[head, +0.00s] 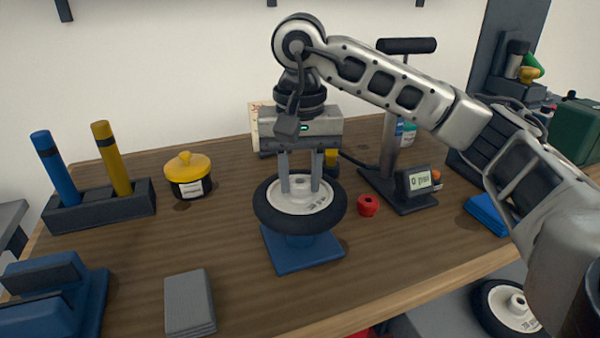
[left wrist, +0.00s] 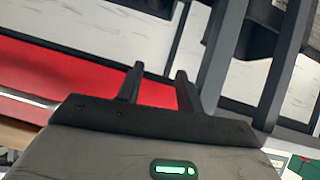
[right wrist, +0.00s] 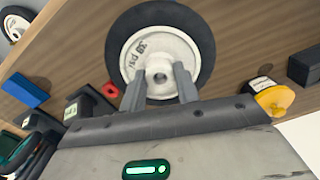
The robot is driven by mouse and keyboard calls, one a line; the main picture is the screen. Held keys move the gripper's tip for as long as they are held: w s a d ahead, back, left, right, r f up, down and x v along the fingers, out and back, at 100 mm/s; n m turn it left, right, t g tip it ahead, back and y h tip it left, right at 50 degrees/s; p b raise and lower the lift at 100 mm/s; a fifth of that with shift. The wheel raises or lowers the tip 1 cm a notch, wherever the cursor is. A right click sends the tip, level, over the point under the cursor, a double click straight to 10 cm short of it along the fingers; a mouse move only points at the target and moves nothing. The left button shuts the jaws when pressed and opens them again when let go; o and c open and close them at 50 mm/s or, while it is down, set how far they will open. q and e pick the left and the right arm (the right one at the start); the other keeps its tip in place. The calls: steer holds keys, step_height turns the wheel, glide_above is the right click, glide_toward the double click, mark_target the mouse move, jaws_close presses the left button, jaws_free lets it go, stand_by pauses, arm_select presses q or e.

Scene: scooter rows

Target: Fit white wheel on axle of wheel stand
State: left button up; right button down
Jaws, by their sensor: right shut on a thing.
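The white wheel (head: 296,208) with its black tyre lies flat over the blue wheel stand (head: 308,258). My right gripper (head: 300,188) points straight down, its two fingers shut on the wheel's raised hub. In the right wrist view the wheel (right wrist: 150,55) reads "psi" and has a dark hole at the hub's centre. The wheel hides the axle and the stand's top; I cannot tell how far down the wheel sits. My left gripper (left wrist: 158,85) shows only in the left wrist view, fingers apart and empty, away from the wheel.
A red ring-like part (head: 368,205) and a gauge (head: 415,181) stand right of the wheel. A yellow-lidded pot (head: 188,175), a holder with blue and yellow grips (head: 100,207) and a grey pad (head: 189,303) are left. Another wheel (head: 508,306) lies below the table's right edge.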

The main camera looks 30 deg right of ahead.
arm_select(q)
steer(key=shift+w+d+f+b, duration=0.1)
steer(key=shift+b, duration=0.4)
arm_select(e)
steer(key=shift+f, duration=0.65)
arm_select(q)
steer(key=shift+d+f+b, duration=0.1)
steer(key=shift+f+b, duration=0.3)
steer(key=shift+b, duration=0.15)
arm_select(e)
steer(key=shift+f, duration=0.6)
arm_select(q)
steer(key=shift+r, duration=0.2)
arm_select(e)
steer(key=shift+f, duration=0.15)
arm_select(q)
steer(key=shift+t, duration=0.3)
arm_select(e)
steer(key=c, duration=1)
jaws_free()
steer(key=shift+c, duration=0.2)
steer(key=shift+o, duration=0.5)
